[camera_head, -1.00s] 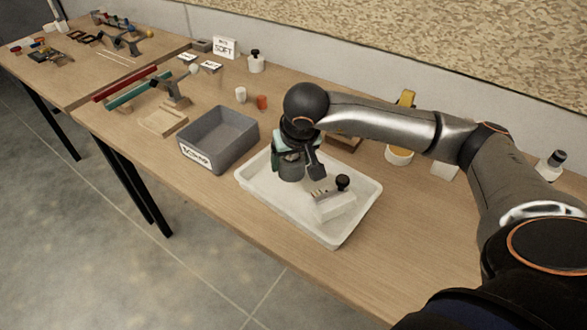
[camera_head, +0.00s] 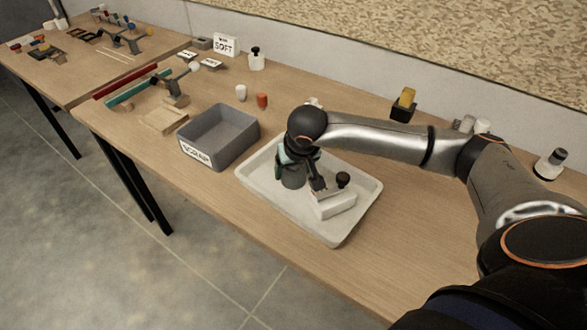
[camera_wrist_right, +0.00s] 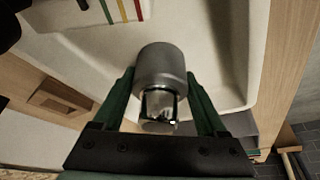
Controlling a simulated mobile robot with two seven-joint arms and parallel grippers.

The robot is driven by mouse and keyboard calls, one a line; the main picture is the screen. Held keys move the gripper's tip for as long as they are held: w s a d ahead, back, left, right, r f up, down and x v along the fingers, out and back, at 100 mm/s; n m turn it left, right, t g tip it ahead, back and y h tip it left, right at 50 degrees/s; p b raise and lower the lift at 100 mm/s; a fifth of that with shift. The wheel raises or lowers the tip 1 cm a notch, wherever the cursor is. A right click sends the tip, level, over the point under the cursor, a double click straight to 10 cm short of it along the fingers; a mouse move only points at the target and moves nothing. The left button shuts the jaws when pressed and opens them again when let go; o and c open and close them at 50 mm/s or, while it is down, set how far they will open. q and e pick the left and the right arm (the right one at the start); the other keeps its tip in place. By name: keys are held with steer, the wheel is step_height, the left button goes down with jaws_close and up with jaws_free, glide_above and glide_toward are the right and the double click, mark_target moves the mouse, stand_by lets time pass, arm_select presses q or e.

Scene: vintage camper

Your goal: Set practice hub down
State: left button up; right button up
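The practice hub, a grey metal cylinder (camera_head: 292,180), is upright at the white tray (camera_head: 340,238), towards its back left part. In the right wrist view the hub (camera_wrist_right: 160,62) lies between the green fingers, with a narrower shiny end towards me. My right gripper (camera_head: 298,160) points down over the tray; in its wrist view the gripper (camera_wrist_right: 160,82) has its fingertips close against both sides of the hub. The hub's base appears at the tray floor, but the exact contact is hard to see. My left gripper is not in view.
A white block (camera_head: 332,206) with a black knob stands in the tray, just right of the hub. A grey SCRAP bin (camera_head: 218,150) is left of the tray. White and orange cups (camera_head: 262,101) stand behind. The table front right of the tray is clear.

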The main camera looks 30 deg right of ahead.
steer(key=o, duration=0.4)
steer(key=shift+c, duration=0.2)
steer(key=shift+r, duration=0.45)
steer(key=v, duration=1.1)
steer(key=shift+s+r, duration=0.2)
steer(key=shift+r, duration=0.05)
steer(key=shift+a, duration=0.1)
